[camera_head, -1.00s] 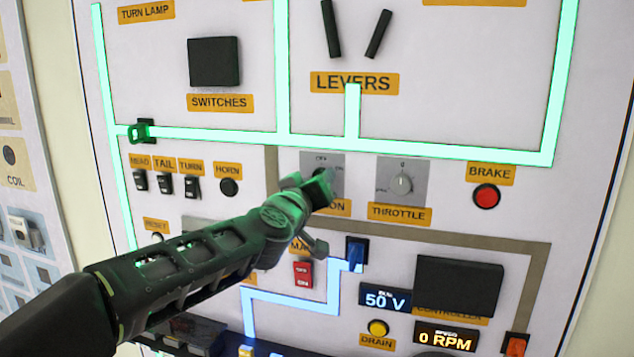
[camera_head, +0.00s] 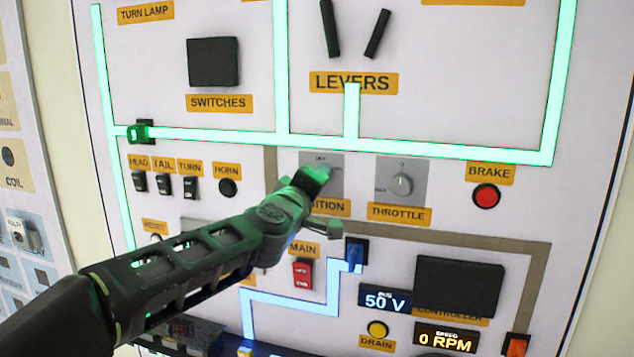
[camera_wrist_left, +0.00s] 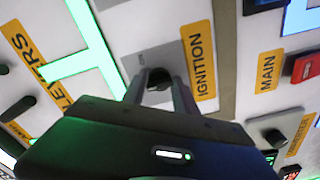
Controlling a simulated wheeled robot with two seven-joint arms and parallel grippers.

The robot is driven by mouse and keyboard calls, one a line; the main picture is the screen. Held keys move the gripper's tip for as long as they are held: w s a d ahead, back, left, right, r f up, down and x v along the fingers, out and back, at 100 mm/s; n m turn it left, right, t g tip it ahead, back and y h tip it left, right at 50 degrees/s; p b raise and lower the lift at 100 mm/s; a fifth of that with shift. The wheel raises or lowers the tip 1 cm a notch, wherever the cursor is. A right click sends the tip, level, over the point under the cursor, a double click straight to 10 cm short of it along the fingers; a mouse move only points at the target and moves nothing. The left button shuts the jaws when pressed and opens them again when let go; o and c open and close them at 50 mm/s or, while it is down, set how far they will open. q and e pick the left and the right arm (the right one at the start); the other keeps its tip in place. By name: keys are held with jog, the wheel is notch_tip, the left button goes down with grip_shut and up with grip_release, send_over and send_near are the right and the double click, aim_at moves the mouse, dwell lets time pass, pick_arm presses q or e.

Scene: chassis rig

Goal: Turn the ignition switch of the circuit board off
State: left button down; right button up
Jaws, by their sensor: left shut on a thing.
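The ignition switch is a dark knob on a grey plate (camera_head: 330,190) on the board, above the orange IGNITION label. My left gripper (camera_head: 312,181) is at this plate and hides most of the knob in the head view. In the left wrist view the gripper (camera_wrist_left: 160,82) has its two fingers closed on either side of the dark ignition knob (camera_wrist_left: 158,75). The IGNITION label (camera_wrist_left: 198,60) is beside it. The knob's exact pointing is hidden by the fingers. My right gripper is not in view.
The throttle knob (camera_head: 401,185) is just right of the ignition plate. The red MAIN switch (camera_head: 302,274) is below my gripper. The HORN button (camera_head: 228,187) and small switches are to the left. Two levers (camera_head: 329,28) stand above.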

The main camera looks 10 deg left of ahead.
pick_arm(q)
jog(key=c, duration=1)
grip_release()
jog(key=shift+c, duration=0.2)
jog(key=s, duration=0.7)
jog(key=shift+s+a, duration=0.25)
jog(key=shift+s, duration=0.15)
